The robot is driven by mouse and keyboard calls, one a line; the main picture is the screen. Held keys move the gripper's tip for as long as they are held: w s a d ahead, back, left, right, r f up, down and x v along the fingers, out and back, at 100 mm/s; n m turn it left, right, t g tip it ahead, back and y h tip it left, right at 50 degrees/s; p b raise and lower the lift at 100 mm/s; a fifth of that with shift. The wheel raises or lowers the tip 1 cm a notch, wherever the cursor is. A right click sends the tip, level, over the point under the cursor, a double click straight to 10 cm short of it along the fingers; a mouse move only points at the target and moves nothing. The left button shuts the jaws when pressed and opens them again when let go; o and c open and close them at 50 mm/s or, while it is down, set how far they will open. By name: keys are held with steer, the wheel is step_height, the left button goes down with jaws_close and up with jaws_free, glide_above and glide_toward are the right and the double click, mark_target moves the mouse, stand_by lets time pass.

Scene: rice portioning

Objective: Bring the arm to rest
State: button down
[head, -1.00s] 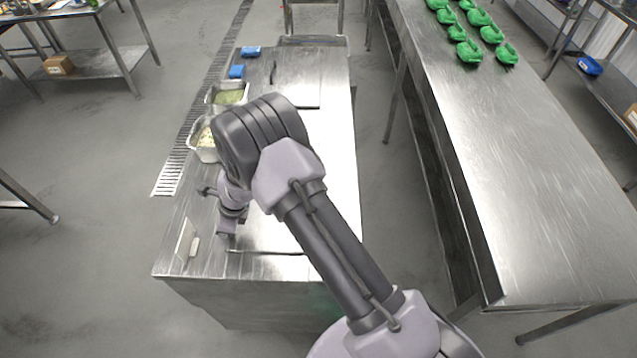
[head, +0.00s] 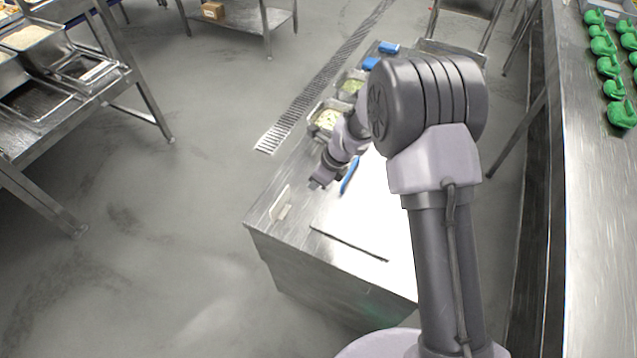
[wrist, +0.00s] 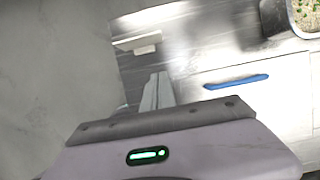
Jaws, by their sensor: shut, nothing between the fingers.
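My gripper (head: 318,183) hangs above the left side of the steel work table (head: 262,212) in the head view. In the wrist view its fingers (wrist: 158,92) are closed together with nothing between them. A long blue object (head: 349,177) lies on the table just right of the gripper; it also shows in the wrist view (wrist: 236,82). My raised arm hides part of the table top.
A pan of pale food (head: 327,118) and a pan of green food (head: 352,86) stand at the table's far left, with blue items (head: 387,47) beyond. A white block (head: 281,203) is near the front left edge.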

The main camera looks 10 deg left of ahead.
steer(key=s+d+r+n+t+b, duration=0.2)
steer(key=s+d+r+n+b, duration=0.9)
steer(key=r+b, duration=0.25)
steer(key=s+d+f+n+t+h+b, duration=0.1)
steer(key=s+d+f+n+b, duration=0.1)
steer(key=s, duration=0.6)
steer(key=s+d+f+n+t+h+b, duration=0.1)
steer(key=s+d+n+b, duration=0.3)
steer(key=s, duration=0.4)
steer(key=shift+s+d+f+b, duration=0.25)
steer(key=shift+d+f+b, duration=0.55)
steer(key=shift+d, duration=0.25)
